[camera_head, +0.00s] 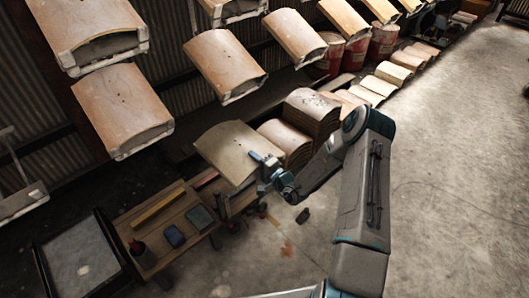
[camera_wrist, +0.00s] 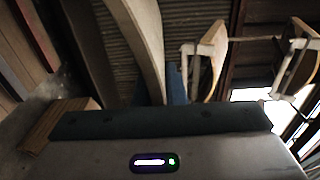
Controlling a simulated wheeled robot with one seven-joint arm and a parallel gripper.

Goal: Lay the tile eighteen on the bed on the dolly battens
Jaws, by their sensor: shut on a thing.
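My gripper (camera_head: 268,168) is shut on the edge of a curved tan tile (camera_head: 232,150). The tile is held roughly level, left of my arm, beside stacked tiles (camera_head: 311,113). In the wrist view the tile shows as a pale curved edge (camera_wrist: 143,38) rising from behind my gripper's body. No number is readable on it. The dolly and its battens cannot be made out clearly; the tile covers much of what lies below it. A red strip (camera_head: 205,179) shows at the tile's lower left edge. I cannot tell whether the tile touches anything below.
Tiles hang on conveyor hangers, one low at the left (camera_head: 124,108) and another above the held tile (camera_head: 224,62). A wooden bench (camera_head: 160,222) with small tools stands lower left, beside a dark-framed tray (camera_head: 82,262). Red drums (camera_head: 384,42) stand behind. The concrete floor at right is clear.

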